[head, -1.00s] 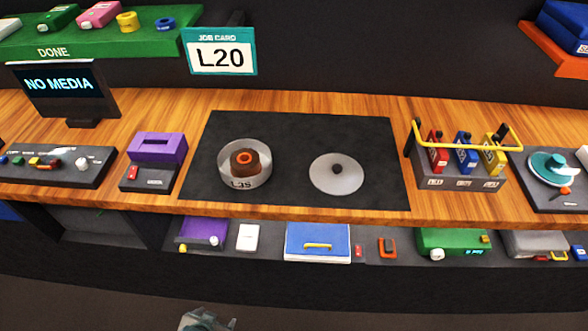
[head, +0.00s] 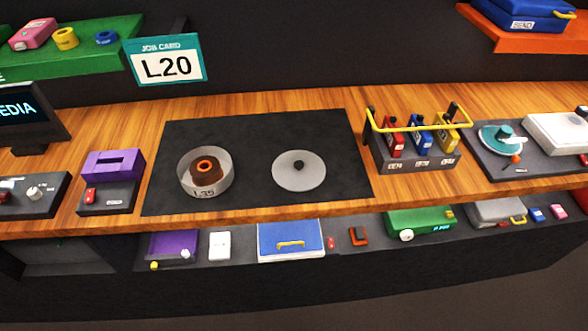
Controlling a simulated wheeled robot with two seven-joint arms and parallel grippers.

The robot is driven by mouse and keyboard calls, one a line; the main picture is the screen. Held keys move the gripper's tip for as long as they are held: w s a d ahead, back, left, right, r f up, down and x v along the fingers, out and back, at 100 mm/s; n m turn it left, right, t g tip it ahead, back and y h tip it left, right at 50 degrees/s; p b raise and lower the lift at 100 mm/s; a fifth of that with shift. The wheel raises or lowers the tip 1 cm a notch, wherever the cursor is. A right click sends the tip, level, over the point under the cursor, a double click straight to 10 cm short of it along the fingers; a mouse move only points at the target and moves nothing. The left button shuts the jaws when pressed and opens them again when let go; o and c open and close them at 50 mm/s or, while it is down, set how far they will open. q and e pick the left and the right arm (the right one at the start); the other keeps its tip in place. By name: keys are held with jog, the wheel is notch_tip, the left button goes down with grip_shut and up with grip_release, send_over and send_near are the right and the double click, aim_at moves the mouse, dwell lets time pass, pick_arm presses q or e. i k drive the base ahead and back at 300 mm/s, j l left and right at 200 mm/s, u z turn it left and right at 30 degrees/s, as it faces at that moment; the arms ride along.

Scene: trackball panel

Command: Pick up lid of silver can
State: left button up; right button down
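The silver can (head: 206,188) stands open on the black mat (head: 245,135) and is marked L35. A brown roll with an orange ring (head: 206,167) sits inside it. The round, pale grey lid (head: 285,180) with a dark knob (head: 298,164) lies flat on the mat to the right of the can, apart from it. Neither of my grippers is in view.
A purple slotted box (head: 113,165) stands left of the mat. A rack with a yellow handle (head: 418,126) holding red, blue and yellow items stands to the right. A job card (head: 166,62) reading L20 hangs behind. A lower shelf below the counter holds several items, including a blue box (head: 290,238).

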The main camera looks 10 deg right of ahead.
aim_at(296, 170)
jog(key=j+z, duration=0.2)
jog(key=j, duration=0.3)
jog(key=k+j+z, duration=0.15)
jog(key=j, duration=0.35)
jog(key=j+z, duration=0.2)
jog(key=j, duration=0.3)
jog(key=k+j+z, duration=0.2)
jog(key=j, duration=0.25)
jog(key=i+j, duration=0.05)
